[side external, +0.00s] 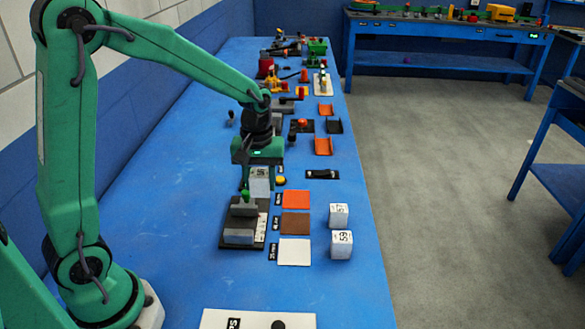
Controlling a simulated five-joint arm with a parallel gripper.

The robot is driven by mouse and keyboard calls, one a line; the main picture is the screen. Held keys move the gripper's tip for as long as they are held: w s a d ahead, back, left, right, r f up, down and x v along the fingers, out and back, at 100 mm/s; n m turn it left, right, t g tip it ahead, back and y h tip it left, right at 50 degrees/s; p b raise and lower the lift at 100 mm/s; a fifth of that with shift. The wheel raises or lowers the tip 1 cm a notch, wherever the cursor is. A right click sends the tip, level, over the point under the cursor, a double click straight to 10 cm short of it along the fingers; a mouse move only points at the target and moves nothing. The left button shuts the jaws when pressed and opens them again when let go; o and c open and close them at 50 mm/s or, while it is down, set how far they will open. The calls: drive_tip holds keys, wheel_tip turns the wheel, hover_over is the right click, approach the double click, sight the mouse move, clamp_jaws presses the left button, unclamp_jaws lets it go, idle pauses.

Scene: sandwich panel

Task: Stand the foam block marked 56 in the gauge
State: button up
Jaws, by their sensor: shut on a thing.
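My gripper (260,172), green with a dark wrist, points down and is shut on a pale foam block (259,186). The block's dark marking is turned sideways and too small to read surely. The gauge (259,205) is a dark base with grey blocks, a green knob and a white scale strip. The held block is at the gauge's far end; I cannot tell whether it touches the gauge. Two other white foam blocks stand on the bench at the right, one marked 57 (339,215) and one that looks marked 59 (341,245).
Orange (296,199), brown (295,223) and white (294,252) square pads lie right of the gauge. A yellow button (281,181) and a black holder (322,174) are near the gripper. Orange trays and many small items crowd the far bench. A white panel (258,319) lies in front.

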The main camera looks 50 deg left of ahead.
hover_over(243, 227)
drive_tip(key=shift+s+f, duration=0.1)
drive_tip(key=shift+f, duration=0.25)
drive_tip(key=shift+f, duration=0.2)
drive_tip(key=shift+f, duration=2.25)
drive_tip(key=shift+f, duration=2.1)
idle(1.3)
drive_tip(key=o, duration=1.4)
drive_tip(key=shift+c, duration=0.2)
drive_tip(key=shift+r, duration=0.15)
